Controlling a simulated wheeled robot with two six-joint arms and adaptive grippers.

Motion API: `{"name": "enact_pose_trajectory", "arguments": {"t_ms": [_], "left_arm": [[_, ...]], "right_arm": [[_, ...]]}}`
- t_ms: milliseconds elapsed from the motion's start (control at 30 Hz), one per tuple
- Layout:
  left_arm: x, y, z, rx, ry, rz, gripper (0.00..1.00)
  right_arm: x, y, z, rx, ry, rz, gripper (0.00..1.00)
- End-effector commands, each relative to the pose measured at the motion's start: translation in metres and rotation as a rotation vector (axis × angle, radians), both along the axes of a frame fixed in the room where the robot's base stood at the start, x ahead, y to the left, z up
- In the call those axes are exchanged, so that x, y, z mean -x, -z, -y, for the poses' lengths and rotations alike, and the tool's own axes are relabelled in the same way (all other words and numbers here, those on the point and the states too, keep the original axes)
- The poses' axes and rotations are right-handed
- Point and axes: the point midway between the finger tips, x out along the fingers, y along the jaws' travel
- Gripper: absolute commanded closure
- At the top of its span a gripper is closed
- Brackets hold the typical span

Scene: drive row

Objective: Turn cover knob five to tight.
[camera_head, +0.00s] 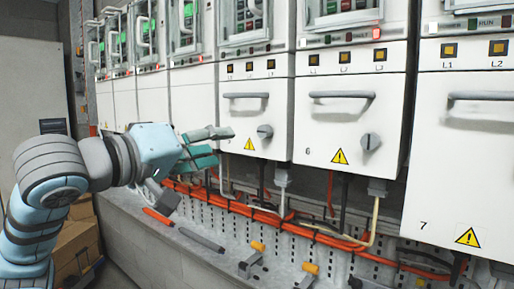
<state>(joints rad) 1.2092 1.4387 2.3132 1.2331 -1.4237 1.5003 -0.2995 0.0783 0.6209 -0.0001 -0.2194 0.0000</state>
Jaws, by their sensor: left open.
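The panel with cover knob five (265,131) is the white one left of the panel marked 6. The knob is grey and round, low on the panel's right side; its exact angle is too small to read. The number 5 itself does not show. My left gripper (219,147) is open and empty, its teal and grey fingers pointing right towards this panel's lower left. A gap lies between the fingertips and the knob, with a yellow warning triangle (249,144) between them. My right gripper is out of view.
A bar handle (246,96) crosses the panel above the knob. Panel 6 has a similar knob (371,141); panel 7 (455,160) stands at right. Orange cables (290,226) run below. Tools with orange ends (158,216) lie on the grey ledge. Cardboard boxes (75,245) stand at lower left.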

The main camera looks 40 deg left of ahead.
Motion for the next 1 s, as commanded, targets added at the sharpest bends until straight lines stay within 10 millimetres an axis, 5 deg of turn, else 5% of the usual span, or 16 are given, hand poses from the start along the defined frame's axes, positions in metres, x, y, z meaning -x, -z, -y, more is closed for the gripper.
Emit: {"name": "enact_pose_trajectory", "arguments": {"t_ms": [67, 167, 600, 1000], "left_arm": [[0.01, -0.01, -0.001, 0.027, -0.004, 0.023, 0.56], [-0.002, -0.013, 0.0, 0.037, 0.001, 0.023, 0.56], [-0.115, -0.015, -0.003, 0.04, 0.0, 0.026, 0.56], [-0.131, -0.011, -0.004, 0.033, -0.003, 0.025, 0.56]], "right_arm": [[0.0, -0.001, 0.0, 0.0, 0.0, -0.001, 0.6], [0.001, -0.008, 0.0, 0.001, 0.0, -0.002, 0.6], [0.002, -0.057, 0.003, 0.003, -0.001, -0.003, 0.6], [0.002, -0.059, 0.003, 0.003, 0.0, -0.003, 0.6]]}}
